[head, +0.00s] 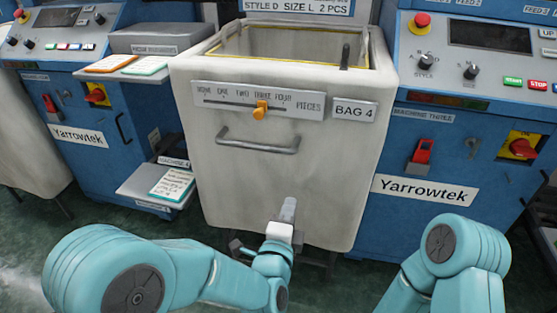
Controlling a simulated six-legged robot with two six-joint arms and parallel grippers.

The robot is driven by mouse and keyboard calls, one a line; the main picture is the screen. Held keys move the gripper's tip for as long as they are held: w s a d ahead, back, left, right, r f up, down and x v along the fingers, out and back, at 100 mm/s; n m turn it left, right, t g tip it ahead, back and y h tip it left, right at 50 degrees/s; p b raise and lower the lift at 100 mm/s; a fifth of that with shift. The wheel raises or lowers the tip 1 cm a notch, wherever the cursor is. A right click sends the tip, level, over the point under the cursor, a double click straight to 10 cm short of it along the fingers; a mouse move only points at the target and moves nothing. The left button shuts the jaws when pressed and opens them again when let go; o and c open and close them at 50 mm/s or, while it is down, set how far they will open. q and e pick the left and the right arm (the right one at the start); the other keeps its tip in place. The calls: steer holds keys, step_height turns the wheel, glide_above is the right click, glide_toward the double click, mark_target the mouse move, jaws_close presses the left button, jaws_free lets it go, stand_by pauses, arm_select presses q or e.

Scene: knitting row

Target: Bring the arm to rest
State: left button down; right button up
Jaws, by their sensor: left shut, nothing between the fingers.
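My left arm comes in from the lower left. Its gripper (288,212) is shut and empty, in front of the lower front wall of a white bag bin (250,183). I cannot tell whether the fingertips touch the wall. My right arm shows at the lower right, bent, with its gripper out of view. The bin carries a "BAG 4" label (354,110), a grey handle (257,141) and a counter strip with an orange slider (260,110) near "TWO" and "THREE".
Blue Yarrowtek machines stand at left (75,115) and right (440,150), with red switches. A small shelf (134,188) with a card (173,184) juts out left of the bin. Orange-edged and green-edged cards lie on an upper ledge. Green floor shows at lower left.

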arm_select(q)
steer(key=w+a+f+n+g+y, duration=0.2)
steer(key=w+a+f+n+y, duration=0.15)
steer(key=a+f, duration=0.85)
steer(key=s+a+f+n+g, duration=0.4)
steer(key=s+a+f, duration=0.1)
steer(key=s+f, duration=0.35)
steer(key=s+a+f+n+g, duration=0.4)
steer(key=s+a+f+n, duration=0.1)
steer(key=s+f, duration=0.35)
steer(key=s+d+f+n+g+h, duration=0.1)
steer(key=s+d+f+n+g, duration=0.15)
steer(key=s+n, duration=0.4)
steer(key=s+d+f+n+g+h, duration=0.1)
steer(key=s+n+g, duration=0.35)
steer(key=s, duration=0.25)
step_height(320, 180, up, 28)
steer(key=p, duration=2.7)
steer(key=shift+w+p, duration=0.25)
steer(key=shift+p, duration=0.1)
